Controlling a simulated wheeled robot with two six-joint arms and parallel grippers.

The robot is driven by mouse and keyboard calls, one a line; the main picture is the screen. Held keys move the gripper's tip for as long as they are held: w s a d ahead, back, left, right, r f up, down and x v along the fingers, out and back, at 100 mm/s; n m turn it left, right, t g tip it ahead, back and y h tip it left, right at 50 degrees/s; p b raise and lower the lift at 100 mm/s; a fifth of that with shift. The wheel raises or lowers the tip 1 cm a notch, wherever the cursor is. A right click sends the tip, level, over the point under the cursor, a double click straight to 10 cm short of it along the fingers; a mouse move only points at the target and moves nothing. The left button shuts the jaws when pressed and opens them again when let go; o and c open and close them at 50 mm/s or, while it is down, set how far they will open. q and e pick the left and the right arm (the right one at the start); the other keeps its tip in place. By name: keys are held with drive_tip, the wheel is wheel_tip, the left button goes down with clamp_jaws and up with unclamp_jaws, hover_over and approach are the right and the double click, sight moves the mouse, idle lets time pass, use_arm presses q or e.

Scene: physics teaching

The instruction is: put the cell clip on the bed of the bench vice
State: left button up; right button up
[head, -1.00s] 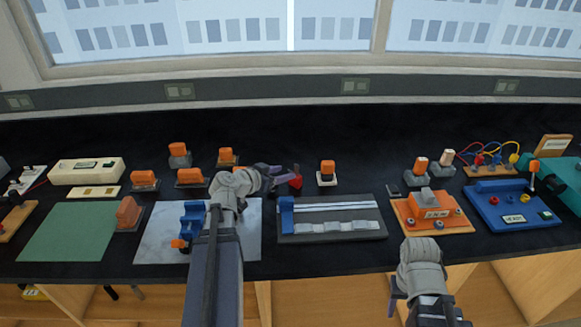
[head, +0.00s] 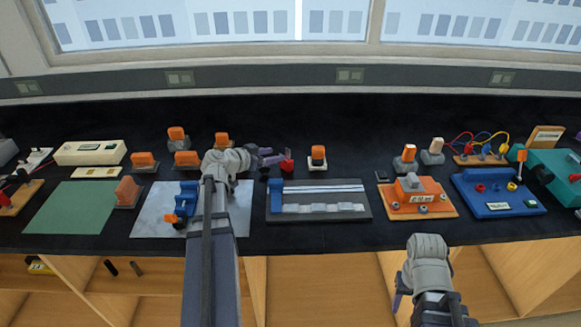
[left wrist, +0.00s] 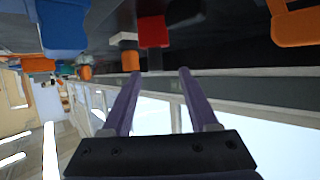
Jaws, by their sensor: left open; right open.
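A small red piece (head: 287,166), possibly the cell clip, stands on the black bench just beyond my left gripper (head: 276,158). In the left wrist view the red piece (left wrist: 153,31) is ahead of my left fingertips (left wrist: 160,72), which are open with nothing between them. A blue fixture with an orange knob (head: 182,205), which looks like the bench vice, stands on a pale marbled sheet (head: 152,222). My left forearm crosses the sheet's right side. My right gripper (head: 398,302) is low in front of the bench, open, and partly hidden by its wrist.
A grey track base with a blue end block (head: 276,190) lies right of my left arm. An orange-topped holder (head: 317,157) stands right of the red piece. Several orange-topped blocks crowd behind the sheet. An orange unit (head: 415,200) and blue board (head: 495,195) lie rightward. The green mat (head: 70,215) is clear.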

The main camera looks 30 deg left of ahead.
sight(288, 154)
use_arm(q)
drive_tip(key=shift+b+x, duration=0.35)
drive_tip(key=shift+x, duration=0.65)
drive_tip(key=shift+w+d, duration=0.1)
drive_tip(key=shift+d, duration=0.1)
drive_tip(key=shift+w+f, duration=0.15)
drive_tip(key=shift+f, duration=0.1)
drive_tip(key=b+x, duration=0.2)
drive_tip(key=x, duration=0.2)
drive_tip(key=shift+w+d+f, duration=0.15)
drive_tip(key=shift+w+d, duration=0.1)
drive_tip(key=shift+w, duration=0.05)
clamp_jaws()
drive_tip(key=shift+s, duration=0.1)
